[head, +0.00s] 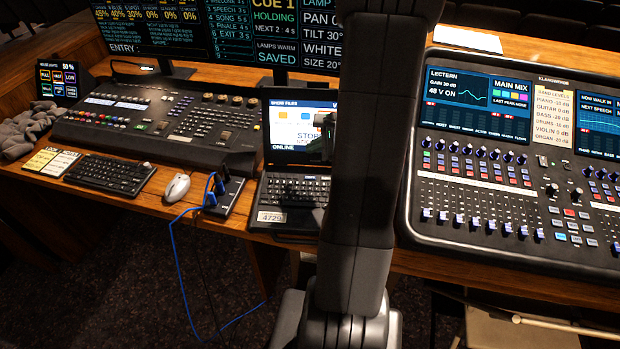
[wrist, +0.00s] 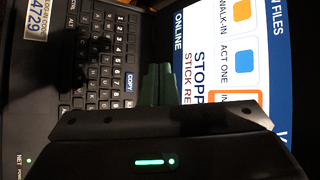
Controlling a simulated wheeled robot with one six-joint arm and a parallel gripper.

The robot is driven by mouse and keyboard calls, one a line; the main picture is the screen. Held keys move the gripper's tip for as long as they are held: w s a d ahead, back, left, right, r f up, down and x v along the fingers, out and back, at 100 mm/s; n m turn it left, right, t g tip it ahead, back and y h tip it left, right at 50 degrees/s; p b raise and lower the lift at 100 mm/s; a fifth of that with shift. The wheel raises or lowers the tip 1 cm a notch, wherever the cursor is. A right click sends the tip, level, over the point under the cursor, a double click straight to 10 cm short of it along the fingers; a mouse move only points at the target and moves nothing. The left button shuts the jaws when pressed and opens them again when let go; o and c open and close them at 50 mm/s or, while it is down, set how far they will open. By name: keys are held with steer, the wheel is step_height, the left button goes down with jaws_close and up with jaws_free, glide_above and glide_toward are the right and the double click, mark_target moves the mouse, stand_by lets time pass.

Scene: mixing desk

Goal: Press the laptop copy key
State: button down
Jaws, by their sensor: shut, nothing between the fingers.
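The laptop (head: 288,190) stands open on the desk in the head view, partly hidden behind my arm. In the wrist view its dark keyboard (wrist: 100,60) fills the left side and its lit screen (wrist: 225,60) the right. The copy key (wrist: 130,82) is a blue key marked COPY at the keyboard's edge nearest the screen. My gripper (wrist: 157,72) is shut and empty, its fingertips just to the screen side of the copy key. I cannot tell whether they touch anything. My gripper's shadow falls on the keys.
A large mixing console (head: 500,180) stands right of the laptop, and a lighting console (head: 160,125) stands to the left. A black keyboard (head: 110,174), a white mouse (head: 177,188) and a small hub with blue cables (head: 224,196) lie left of the laptop. Monitors stand behind.

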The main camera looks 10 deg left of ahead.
mark_target(314, 179)
step_height(314, 179, down, 8)
steer(key=b, duration=0.6)
steer(key=shift+f, duration=0.1)
stand_by(1.7)
steer(key=shift+f+b, duration=0.4)
steer(key=shift+b, duration=0.15)
steer(key=shift+f+b, duration=0.3)
steer(key=shift+r, duration=0.1)
stand_by(0.5)
steer(key=shift+r+p, duration=0.55)
steer(key=shift+r, duration=0.1)
steer(key=shift+r, duration=0.1)
step_height(314, 179, up, 5)
steer(key=p, duration=0.4)
